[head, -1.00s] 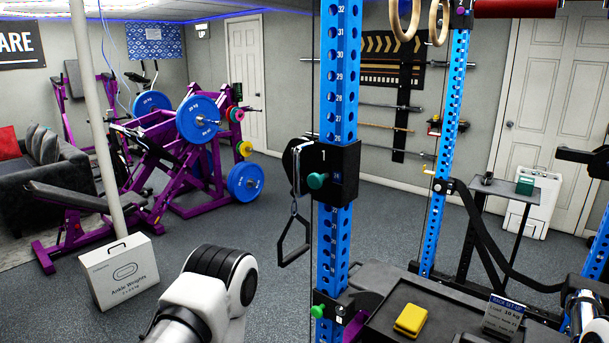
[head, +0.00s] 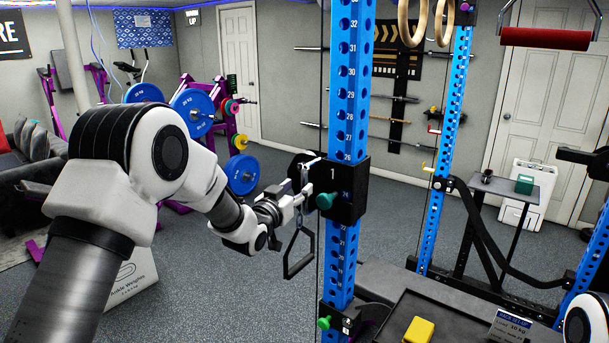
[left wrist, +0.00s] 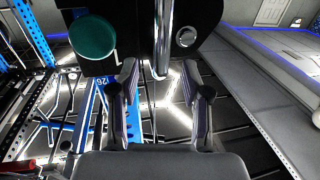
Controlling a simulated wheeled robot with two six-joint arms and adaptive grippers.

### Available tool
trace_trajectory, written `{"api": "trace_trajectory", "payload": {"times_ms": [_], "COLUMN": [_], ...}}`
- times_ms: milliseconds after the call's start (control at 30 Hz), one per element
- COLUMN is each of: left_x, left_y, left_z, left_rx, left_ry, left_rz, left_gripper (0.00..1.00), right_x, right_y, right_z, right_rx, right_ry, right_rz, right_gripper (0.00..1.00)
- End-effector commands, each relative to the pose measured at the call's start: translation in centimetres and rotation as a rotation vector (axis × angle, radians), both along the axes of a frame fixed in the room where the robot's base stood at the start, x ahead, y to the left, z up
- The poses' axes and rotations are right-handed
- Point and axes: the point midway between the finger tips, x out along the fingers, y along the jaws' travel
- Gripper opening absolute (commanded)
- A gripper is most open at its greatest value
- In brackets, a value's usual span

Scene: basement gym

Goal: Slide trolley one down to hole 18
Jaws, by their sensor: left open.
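Trolley one (head: 348,182), a black block marked 1 with a green knob (head: 325,201), sits on the blue numbered upright (head: 344,95). The number 24 shows beside the knob, with 26 above and 22 below. My left gripper (head: 303,192) is open at the trolley's left side, near its silver bar. In the left wrist view, the bar (left wrist: 162,45) stands between my spread fingertips (left wrist: 163,82); I cannot tell if they touch it. The green knob (left wrist: 92,37) is left of them. Hole 18 cannot be read. My right gripper is not in view.
A black stirrup handle (head: 300,255) hangs below the trolley. Another green knob (head: 324,323) sits low on the upright. A bench with a tray holding a yellow block (head: 419,331) and a small sign (head: 510,328) stands at the lower right.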

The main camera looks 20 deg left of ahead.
Motion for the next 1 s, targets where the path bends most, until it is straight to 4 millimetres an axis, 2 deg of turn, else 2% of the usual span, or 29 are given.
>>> {"api": "trace_trajectory", "payload": {"times_ms": [33, 233, 367, 567, 667, 700, 1000], "left_x": [1.0, 4.6, 5.4, 5.5, 5.5, 5.4, 5.4], "left_y": [-0.2, -0.7, -0.9, -0.8, -0.8, -0.8, -0.8], "left_z": [0.5, 0.3, 0.0, -0.1, -0.1, -0.1, -0.4], "left_rx": [0.001, 0.0, -0.001, -0.002, -0.002, -0.002, -0.002], "left_ry": [0.001, 0.001, 0.002, 0.003, 0.003, 0.003, 0.003], "left_rz": [-0.001, -0.001, 0.0, 0.0, 0.0, 0.0, 0.0], "left_gripper": [0.47, 0.47, 0.47, 0.47, 0.15, 0.01, 0.0], "right_x": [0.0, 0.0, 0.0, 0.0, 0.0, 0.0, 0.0], "right_y": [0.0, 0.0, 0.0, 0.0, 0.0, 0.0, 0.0], "right_z": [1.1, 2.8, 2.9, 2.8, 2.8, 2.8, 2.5], "right_rx": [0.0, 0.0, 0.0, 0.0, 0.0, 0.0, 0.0], "right_ry": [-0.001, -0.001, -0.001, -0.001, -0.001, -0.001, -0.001], "right_rz": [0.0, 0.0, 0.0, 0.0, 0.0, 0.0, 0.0], "right_gripper": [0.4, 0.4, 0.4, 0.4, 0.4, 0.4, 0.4]}}
